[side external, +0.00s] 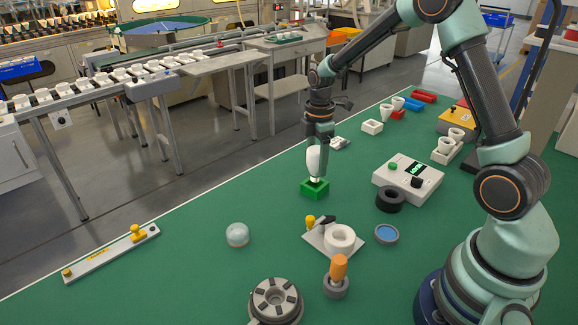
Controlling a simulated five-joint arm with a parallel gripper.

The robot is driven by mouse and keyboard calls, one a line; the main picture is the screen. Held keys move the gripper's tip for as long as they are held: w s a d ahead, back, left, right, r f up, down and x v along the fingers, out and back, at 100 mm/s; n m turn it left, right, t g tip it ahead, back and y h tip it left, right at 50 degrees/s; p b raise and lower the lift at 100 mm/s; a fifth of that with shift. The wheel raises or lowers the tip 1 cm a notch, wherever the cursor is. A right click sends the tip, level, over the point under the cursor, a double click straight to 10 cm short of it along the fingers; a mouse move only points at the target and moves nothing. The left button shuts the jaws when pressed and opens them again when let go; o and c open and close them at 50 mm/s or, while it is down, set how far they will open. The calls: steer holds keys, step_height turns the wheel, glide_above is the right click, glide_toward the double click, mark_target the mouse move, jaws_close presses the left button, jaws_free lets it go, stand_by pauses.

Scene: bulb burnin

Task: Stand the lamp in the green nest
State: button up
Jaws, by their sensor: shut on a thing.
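The lamp (313,160) is a white bulb, held upright by my gripper (318,150). My gripper points straight down and is shut on the lamp. The green nest (314,189) is a small green block on the green table. The lamp's lower end is directly over the nest and meets its top in the picture. I cannot tell how far it sits inside, because the nest's walls hide its base.
A white device with a display (407,178) and a black ring (390,199) stand right of the nest. A clear dome (237,234), a plate with a white ring (341,238) and an orange-handled tool (338,269) lie nearer. The table left of the nest is clear.

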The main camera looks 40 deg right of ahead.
steer(key=shift+f, duration=1.5)
stand_by(1.1)
steer(key=o, duration=1.4)
steer(key=shift+r, duration=0.1)
step_height(320, 180, up, 11)
steer(key=shift+f, duration=0.1)
steer(key=shift+r, duration=0.55)
